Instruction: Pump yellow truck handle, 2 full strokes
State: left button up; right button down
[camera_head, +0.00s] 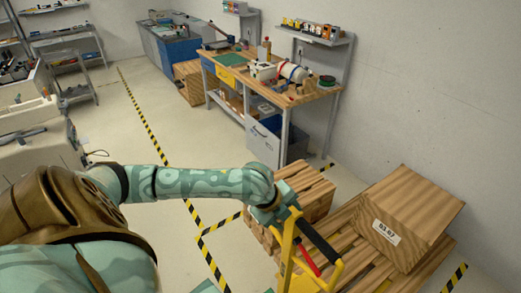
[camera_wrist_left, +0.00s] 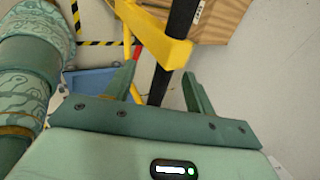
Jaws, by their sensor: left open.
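The yellow truck handle (camera_head: 289,247) stands at the lower middle of the head view, with a black grip bar (camera_head: 321,241) and a red lever (camera_head: 308,261). My left gripper (camera_head: 287,213) is at the upper end of the handle, by the near end of the grip. In the left wrist view, the left gripper (camera_wrist_left: 159,75) is open, and the black bar (camera_wrist_left: 160,83) runs between its two fingers. The yellow frame (camera_wrist_left: 155,38) lies just beyond the fingertips. I cannot tell whether the fingers touch the bar. My right gripper is not in view.
A pallet with a wooden crate (camera_head: 407,218) stands right of the handle, and a second wooden crate (camera_head: 304,188) stands behind it. A workbench (camera_head: 326,91) with tools is against the wall. Striped floor tape (camera_head: 161,147) crosses open floor on the left.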

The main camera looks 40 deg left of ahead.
pick_arm(q)
jog(key=w+a+r+y, duration=0.1)
jog(key=a+r, duration=0.4)
jog(key=a, duration=0.6)
jog(key=shift+w+r+g, duration=0.15)
jog(key=shift+r+g, duration=0.1)
jog(key=shift+g, duration=0.05)
jog(key=shift+w+a+f, duration=0.1)
jog(key=shift+w, duration=0.05)
